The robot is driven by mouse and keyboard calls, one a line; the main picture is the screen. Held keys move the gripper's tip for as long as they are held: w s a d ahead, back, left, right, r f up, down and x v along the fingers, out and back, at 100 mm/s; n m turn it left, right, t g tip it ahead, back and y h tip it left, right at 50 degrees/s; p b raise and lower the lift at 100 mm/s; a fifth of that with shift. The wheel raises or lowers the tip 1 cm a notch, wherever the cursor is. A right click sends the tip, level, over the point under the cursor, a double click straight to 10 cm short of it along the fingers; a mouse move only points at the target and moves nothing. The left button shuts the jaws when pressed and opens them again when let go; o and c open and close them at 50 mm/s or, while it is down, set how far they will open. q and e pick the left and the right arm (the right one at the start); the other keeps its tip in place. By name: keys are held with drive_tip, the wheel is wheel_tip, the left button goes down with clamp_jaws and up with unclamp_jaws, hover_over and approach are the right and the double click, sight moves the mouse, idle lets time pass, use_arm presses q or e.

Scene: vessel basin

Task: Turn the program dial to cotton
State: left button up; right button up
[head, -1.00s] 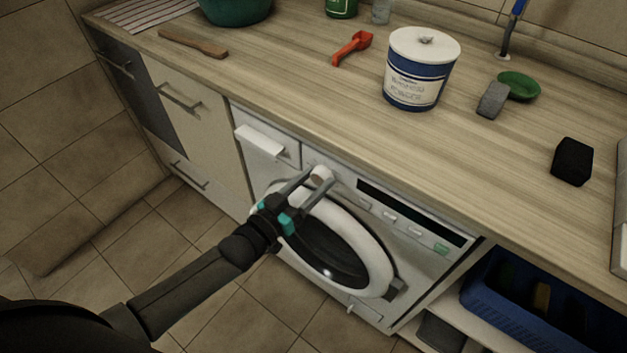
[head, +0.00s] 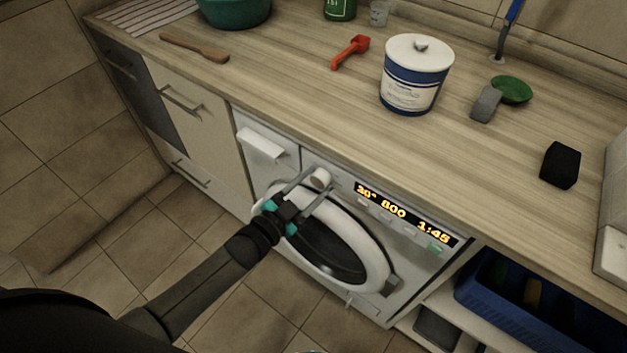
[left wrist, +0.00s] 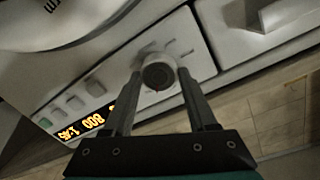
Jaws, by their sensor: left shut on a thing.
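The program dial (head: 320,178) is a round pale knob on the washing machine's front panel, left of the display. The labels around the dial are too small to read.
A drawer handle (head: 262,144) sticks out left of the dial. The worktop above holds a blue and white tub (head: 412,88), a red scoop (head: 350,52), a wooden spatula (head: 195,48) and a black block (head: 560,165). A blue basket (head: 500,310) stands at lower right.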

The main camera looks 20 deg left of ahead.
use_arm(q)
drive_tip(key=shift+m, duration=0.5)
drive_tip(key=o, duration=1.4)
drive_tip(key=shift+c, duration=0.2)
drive_tip(key=shift+s, duration=0.1)
drive_tip(key=p+v, duration=0.2)
drive_tip(key=v, duration=1.3)
